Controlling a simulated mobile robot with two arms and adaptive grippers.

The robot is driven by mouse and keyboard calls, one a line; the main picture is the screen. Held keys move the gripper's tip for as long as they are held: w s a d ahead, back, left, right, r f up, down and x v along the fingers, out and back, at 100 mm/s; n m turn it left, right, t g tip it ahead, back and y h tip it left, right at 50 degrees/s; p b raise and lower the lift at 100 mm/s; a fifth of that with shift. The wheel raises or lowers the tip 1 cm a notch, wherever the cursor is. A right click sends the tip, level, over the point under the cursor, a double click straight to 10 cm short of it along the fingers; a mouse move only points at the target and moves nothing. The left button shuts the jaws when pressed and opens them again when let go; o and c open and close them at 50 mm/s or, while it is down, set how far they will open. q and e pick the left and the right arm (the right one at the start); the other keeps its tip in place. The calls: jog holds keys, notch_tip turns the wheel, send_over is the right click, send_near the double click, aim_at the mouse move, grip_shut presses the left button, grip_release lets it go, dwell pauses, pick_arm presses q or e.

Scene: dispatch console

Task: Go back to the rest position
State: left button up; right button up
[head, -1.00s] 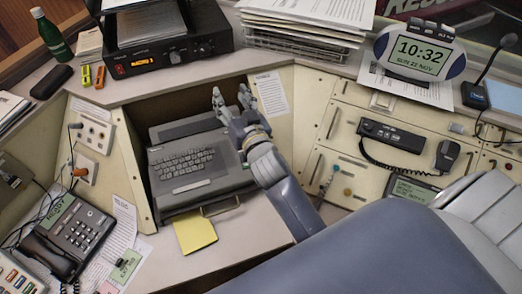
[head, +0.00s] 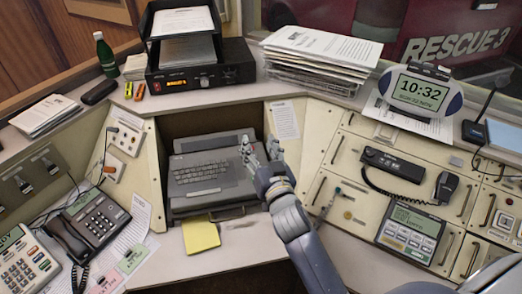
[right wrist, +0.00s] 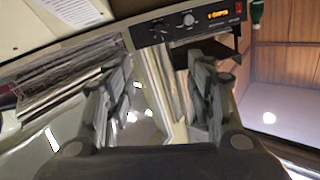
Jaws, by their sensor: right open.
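My right gripper (head: 260,151) is open and empty in the head view. It hangs in front of the right end of the grey keyboard unit (head: 208,172), which sits in the console's recess. The gripper hides part of that unit's right side; I cannot tell whether it touches it. In the right wrist view the two fingers of this gripper (right wrist: 155,105) stand wide apart with nothing between them. My left gripper is not in view.
A yellow note (head: 201,236) lies below the keyboard unit. A desk phone (head: 92,222) is at left, a radio handset panel (head: 393,165) at right. Paper stacks (head: 318,50), a black radio (head: 190,80) and a clock (head: 415,88) line the upper shelf. A green bottle (head: 104,55) stands at left.

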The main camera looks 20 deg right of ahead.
jog(key=shift+w, duration=0.1)
jog(key=s+d+f+g, duration=0.4)
jog(key=s+f+g, duration=0.3)
jog(key=s+f, duration=0.45)
jog(key=s+a+f+n+g+y, duration=0.1)
jog(key=s+f+n+g, duration=0.2)
jog(key=s, duration=0.7)
jog(key=s+a+f+n+g, duration=0.2)
jog(key=s+f+g, duration=0.15)
jog(key=s, duration=0.65)
notch_tip(320, 180, down, 25)
jog(key=s+g, duration=0.1)
jog(key=g, duration=0.1)
jog(key=s+d+f+g, duration=0.1)
jog(key=s+d+f, duration=0.2)
jog(key=s+f, duration=1.3)
jog(key=shift+s+d, duration=0.15)
jog(key=shift+s, duration=0.5)
